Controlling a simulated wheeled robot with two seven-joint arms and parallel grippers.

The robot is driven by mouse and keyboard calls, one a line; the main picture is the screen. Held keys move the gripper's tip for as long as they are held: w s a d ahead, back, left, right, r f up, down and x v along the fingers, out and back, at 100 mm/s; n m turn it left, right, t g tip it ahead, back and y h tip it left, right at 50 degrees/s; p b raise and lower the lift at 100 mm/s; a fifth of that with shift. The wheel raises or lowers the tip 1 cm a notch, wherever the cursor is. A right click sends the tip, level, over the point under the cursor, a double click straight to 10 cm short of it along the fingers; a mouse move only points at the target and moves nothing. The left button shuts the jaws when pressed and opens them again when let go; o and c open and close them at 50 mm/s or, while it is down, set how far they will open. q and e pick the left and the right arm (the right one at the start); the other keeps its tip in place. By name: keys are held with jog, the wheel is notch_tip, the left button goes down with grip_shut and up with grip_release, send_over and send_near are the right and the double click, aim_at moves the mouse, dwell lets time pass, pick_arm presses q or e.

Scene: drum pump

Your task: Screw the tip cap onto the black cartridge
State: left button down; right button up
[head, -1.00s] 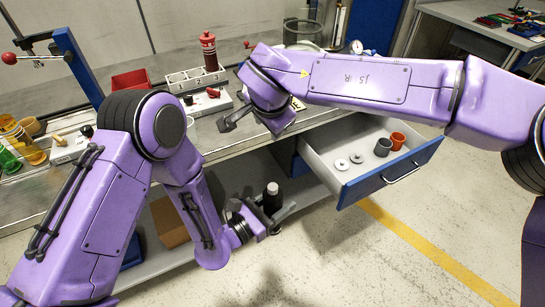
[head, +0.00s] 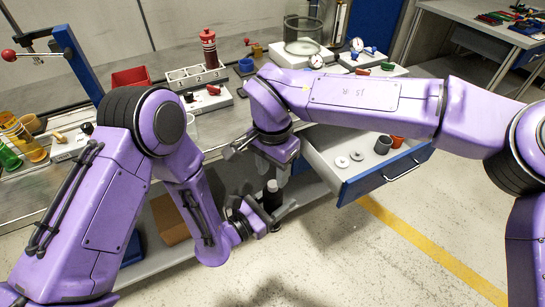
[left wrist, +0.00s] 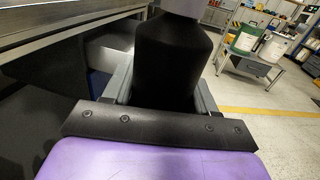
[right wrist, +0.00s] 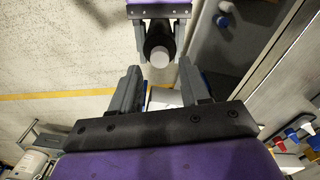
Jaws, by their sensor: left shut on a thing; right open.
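The black cartridge (head: 272,199) stands upright in my left gripper (head: 266,212), which is shut on it in front of the bench. The left wrist view shows the cartridge (left wrist: 165,70) close up between the fingers. A pale, round piece (right wrist: 160,57) sits on the cartridge's upper end; I cannot tell whether it is the tip cap or the cartridge's own neck. My right gripper (right wrist: 160,72) is open and empty, pointing down above the cartridge. In the right wrist view the pale end shows just beyond the gap between its fingers, apart from them.
An open blue-fronted drawer (head: 388,180) right of the grippers holds two pale discs (head: 348,159), a grey cup (head: 382,145) and an orange cup. On the bench stand a red bottle (head: 209,48), a numbered rack (head: 195,76) and a glass vessel (head: 303,36). Floor in front is clear.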

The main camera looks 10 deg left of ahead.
aim_at(273, 183)
jog(key=shift+f, duration=1.8)
